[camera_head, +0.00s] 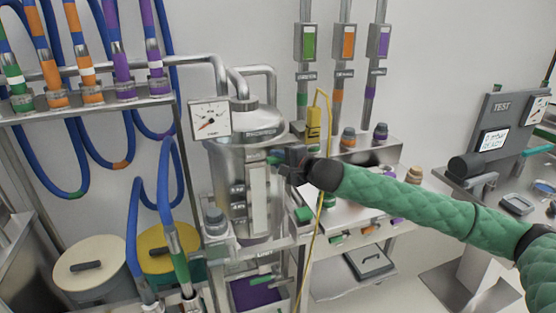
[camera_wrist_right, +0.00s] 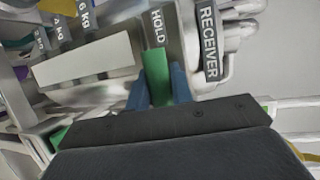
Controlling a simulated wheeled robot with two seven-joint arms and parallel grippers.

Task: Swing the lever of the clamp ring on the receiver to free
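The receiver (camera_head: 228,160) is a steel vessel with a dial gauge on its upper left. It also shows in the right wrist view as a metal body with the signs RECEIVER (camera_wrist_right: 209,42) and HOLD. The green clamp-ring lever (camera_wrist_right: 157,75) points toward my wrist beneath the HOLD sign. Its green end (camera_head: 273,159) also shows in the head view at the receiver's right side. My right gripper (camera_wrist_right: 160,88) has its blue fingers on both sides of the lever, appearing closed on it. In the head view the right gripper (camera_head: 284,158) partly hides the lever. My left gripper is not in view.
A yellow tag (camera_head: 314,125) and a yellow cable hang close to my right gripper. Blue hoses (camera_head: 134,225) and lidded bins stand at the left. A TEST stand (camera_head: 500,125) is at the right. Shelves with small fittings lie under my right arm.

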